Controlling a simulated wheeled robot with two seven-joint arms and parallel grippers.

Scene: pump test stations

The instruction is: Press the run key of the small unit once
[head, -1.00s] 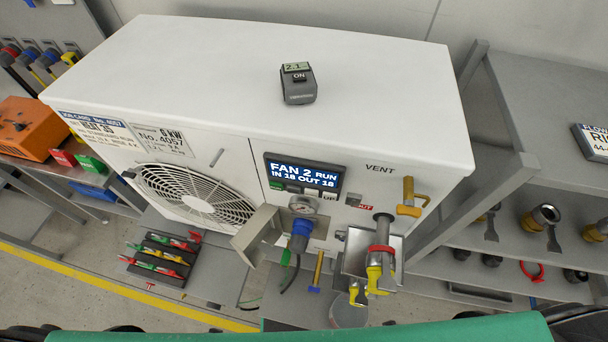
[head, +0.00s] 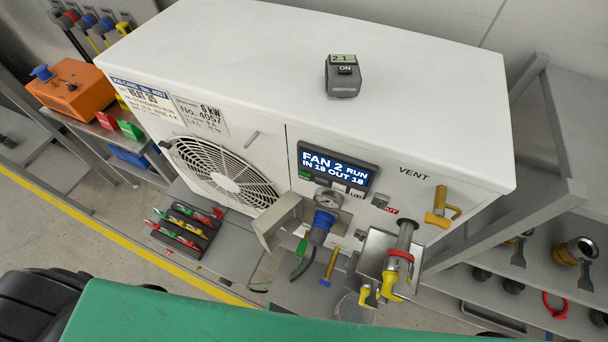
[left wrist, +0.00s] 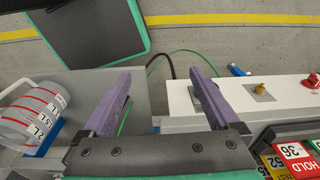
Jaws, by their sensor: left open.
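A white unit (head: 240,55) fills the middle of the head view; its plate reads 6 kW, No. 4057. Its front carries a dark panel with a blue display (head: 334,168) reading "FAN 2 RUN, IN 18 OUT 18". A green key (head: 305,176) and pale keys lie under the display; their lettering is mostly too small to read. I cannot tell whether this is the small unit. My left gripper (left wrist: 165,76) shows in the left wrist view with its two purple fingers apart, nothing between them. No gripper shows in the head view.
A grey meter (head: 343,78) stands on top. In the left wrist view, a marked jug (left wrist: 35,112) and red HOLD card (left wrist: 293,150) flank the gripper.

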